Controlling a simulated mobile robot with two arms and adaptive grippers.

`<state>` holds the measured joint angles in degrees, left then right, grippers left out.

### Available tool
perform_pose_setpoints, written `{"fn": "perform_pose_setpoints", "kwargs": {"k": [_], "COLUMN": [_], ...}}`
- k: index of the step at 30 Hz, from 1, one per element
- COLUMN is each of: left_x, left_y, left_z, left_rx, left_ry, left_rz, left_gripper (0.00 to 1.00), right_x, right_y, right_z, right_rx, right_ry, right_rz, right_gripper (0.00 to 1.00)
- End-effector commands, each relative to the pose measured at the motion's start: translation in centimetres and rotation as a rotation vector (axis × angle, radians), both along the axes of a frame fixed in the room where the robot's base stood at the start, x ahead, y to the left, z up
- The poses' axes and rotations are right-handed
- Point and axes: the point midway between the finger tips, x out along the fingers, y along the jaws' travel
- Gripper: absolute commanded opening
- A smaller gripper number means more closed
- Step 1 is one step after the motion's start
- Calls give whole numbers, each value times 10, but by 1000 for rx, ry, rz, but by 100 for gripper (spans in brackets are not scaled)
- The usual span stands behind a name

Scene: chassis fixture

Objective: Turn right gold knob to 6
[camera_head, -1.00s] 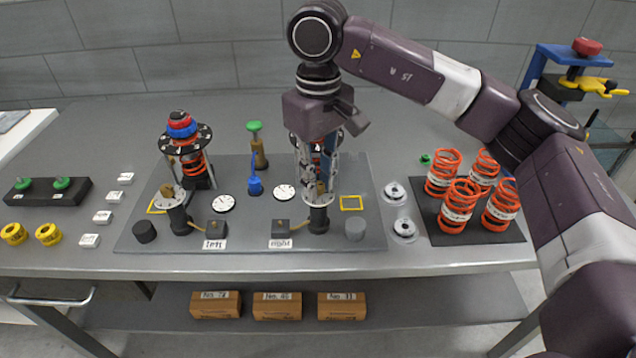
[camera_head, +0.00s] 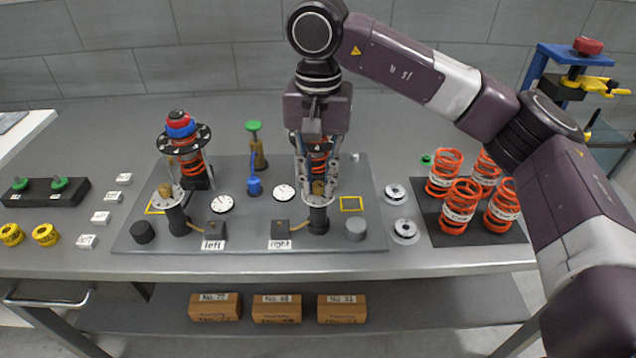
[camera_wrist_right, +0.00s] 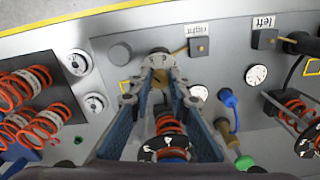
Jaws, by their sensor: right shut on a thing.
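The right gold knob (camera_head: 319,188) sits on top of the black post beside the plate marked "right" (camera_head: 280,244). My right gripper (camera_head: 318,186) points straight down from above and is shut on this knob. In the right wrist view, my right gripper (camera_wrist_right: 160,82) has its fingertips on either side of the gold knob (camera_wrist_right: 160,78). A pale numbered dial (camera_wrist_right: 163,63) shows partly under the fingertips; which number the knob points to cannot be read. The left gold knob (camera_head: 166,190) stands on its own post. My left gripper is not in view.
The right spring unit (camera_head: 319,162) stands close behind my gripper. A right gauge (camera_head: 284,193) and a grey cylinder (camera_head: 356,229) flank the post. Orange springs (camera_head: 459,201) stand on a dark mat to the right. The table's front strip is clear.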

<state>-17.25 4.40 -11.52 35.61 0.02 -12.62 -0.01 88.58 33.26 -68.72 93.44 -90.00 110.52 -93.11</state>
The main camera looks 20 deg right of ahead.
Motion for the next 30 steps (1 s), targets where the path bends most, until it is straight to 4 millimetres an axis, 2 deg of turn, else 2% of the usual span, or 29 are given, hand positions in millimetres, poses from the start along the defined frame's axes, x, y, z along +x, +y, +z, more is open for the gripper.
{"fn": "perform_pose_setpoints", "kwargs": {"k": [15, 27, 30], "left_x": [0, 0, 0], "left_y": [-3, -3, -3], "left_z": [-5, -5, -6], "left_rx": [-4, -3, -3], "left_ry": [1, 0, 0], "left_rz": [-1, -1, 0], "left_gripper": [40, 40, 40], "right_x": [0, 0, 0], "right_y": [0, 0, 0], "right_z": [-1, -1, -1], "right_rx": [1, 0, 0], "right_ry": [1, 1, 1], "right_rz": [-435, -487, -546], "right_gripper": [0, 0, 0]}}
